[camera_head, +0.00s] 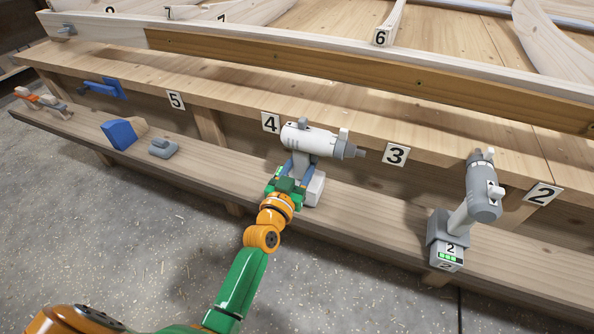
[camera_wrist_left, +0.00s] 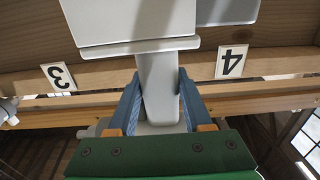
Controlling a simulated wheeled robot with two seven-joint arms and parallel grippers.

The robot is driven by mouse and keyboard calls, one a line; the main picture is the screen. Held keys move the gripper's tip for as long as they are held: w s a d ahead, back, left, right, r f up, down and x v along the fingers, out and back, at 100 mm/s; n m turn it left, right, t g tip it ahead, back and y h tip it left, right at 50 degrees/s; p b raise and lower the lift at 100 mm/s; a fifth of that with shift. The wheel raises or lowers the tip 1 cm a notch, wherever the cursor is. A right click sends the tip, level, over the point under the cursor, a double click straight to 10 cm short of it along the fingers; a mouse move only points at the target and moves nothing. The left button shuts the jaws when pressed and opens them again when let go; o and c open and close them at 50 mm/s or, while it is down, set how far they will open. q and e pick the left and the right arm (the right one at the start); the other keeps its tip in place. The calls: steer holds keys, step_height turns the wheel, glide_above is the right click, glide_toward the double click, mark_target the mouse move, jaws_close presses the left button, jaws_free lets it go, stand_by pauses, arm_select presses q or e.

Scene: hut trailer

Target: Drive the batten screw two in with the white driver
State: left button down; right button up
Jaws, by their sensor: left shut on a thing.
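The white driver (camera_head: 308,139) is near the middle of the head view, with its grey nose pointing right, towards the number 3 label. My left gripper (camera_head: 298,168) is shut on its handle. In the left wrist view, the blue fingers (camera_wrist_left: 160,100) stand on both sides of the pale handle (camera_wrist_left: 158,75). I cannot tell whether the driver's base touches the lower plank. A brown batten (camera_head: 340,66) lies along the bench above, with small dark spots that may be screws. I cannot tell which is screw two. My right gripper is not in view.
A grey driver (camera_head: 483,190) marked 2 stands on the lower plank (camera_head: 380,217) at right. A blue block (camera_head: 120,134), a grey tool (camera_head: 163,148) and an orange tool (camera_head: 38,99) lie to the left. Number labels line the bench edge.

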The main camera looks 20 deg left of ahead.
arm_select(q)
step_height(320, 180, down, 2)
steer(key=shift+w+a+f+b, duration=0.1)
steer(key=shift+b, duration=0.2)
steer(key=shift+r, duration=0.2)
steer(key=shift+c, duration=1.6)
jaws_free()
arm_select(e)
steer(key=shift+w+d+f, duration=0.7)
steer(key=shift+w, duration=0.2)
arm_select(q)
steer(key=shift+f, duration=0.15)
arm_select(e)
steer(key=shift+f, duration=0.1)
